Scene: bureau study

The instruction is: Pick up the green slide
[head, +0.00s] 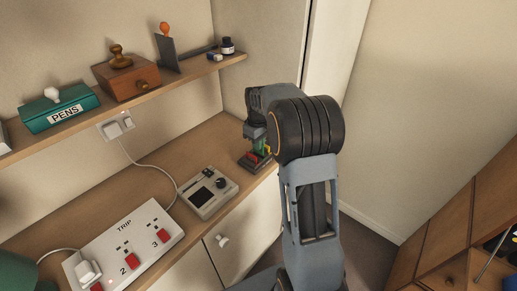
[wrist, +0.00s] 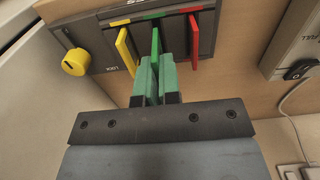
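The green slide (wrist: 155,42) is a thin upright tab on a dark panel, between a yellow slide (wrist: 126,50) and a red slide (wrist: 194,41). My gripper (wrist: 158,68) has its two teal fingers close together, one on each side of the green slide's near end, and appears shut on it. The slide is still at the panel. In the head view my gripper (head: 258,143) is at the dark panel (head: 250,164) on the desk's far end, and my arm hides part of it.
A yellow knob (wrist: 76,62) is left of the slides. A grey device (head: 208,191) and a white switch box labelled TRIP (head: 133,243) stand nearer on the desk. A shelf (head: 185,80) with boxes runs above. Open floor lies right of the desk.

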